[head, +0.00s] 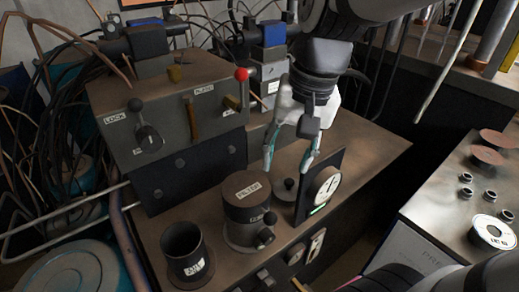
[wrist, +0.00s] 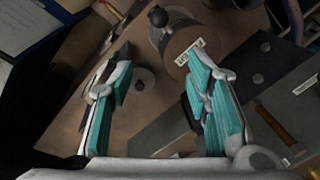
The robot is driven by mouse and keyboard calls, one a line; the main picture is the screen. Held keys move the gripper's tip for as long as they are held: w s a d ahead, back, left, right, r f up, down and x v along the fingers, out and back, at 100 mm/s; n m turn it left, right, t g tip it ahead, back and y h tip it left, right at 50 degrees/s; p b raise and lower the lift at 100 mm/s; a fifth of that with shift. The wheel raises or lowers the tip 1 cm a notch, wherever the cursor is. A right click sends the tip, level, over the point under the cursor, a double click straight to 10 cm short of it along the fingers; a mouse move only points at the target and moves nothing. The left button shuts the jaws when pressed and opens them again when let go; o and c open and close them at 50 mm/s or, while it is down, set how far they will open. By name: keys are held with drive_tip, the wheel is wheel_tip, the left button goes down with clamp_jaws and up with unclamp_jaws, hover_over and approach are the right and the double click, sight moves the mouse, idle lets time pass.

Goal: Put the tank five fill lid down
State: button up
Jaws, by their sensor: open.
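My gripper (head: 287,167) points down over the bench with its two fingers spread and nothing between them. Below it a small dark round lid-like disc with a knob (head: 286,190) lies on the bench. I cannot read "tank five" on anything.
A dial gauge in an upright black panel (head: 325,186) stands close right of my gripper. An open dark cup (head: 183,252) is at front left. A control box with levers (head: 165,110) stands behind. Another bench (head: 440,210) with discs and rings is at right.

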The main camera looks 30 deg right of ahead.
drive_tip(key=s+a+n+t+h, duration=0.1)
drive_tip(key=s+a+n, duration=0.1)
drive_tip(key=s+n, duration=0.4)
drive_tip(key=s, duration=0.5)
drive_tip(key=shift+a+r+n, duration=0.15)
drive_tip(key=shift+a+n, duration=0.15)
drive_tip(key=shift+a, duration=0.05)
drive_tip(key=shift+r, duration=0.1)
wheel_tip(320, 180, up, 8)
drive_tip(key=t+p, duration=0.1)
drive_tip(key=p, duration=0.5)
drive_tip(key=shift+f+t, duration=0.2)
drive_tip(key=shift+t, duration=0.1)
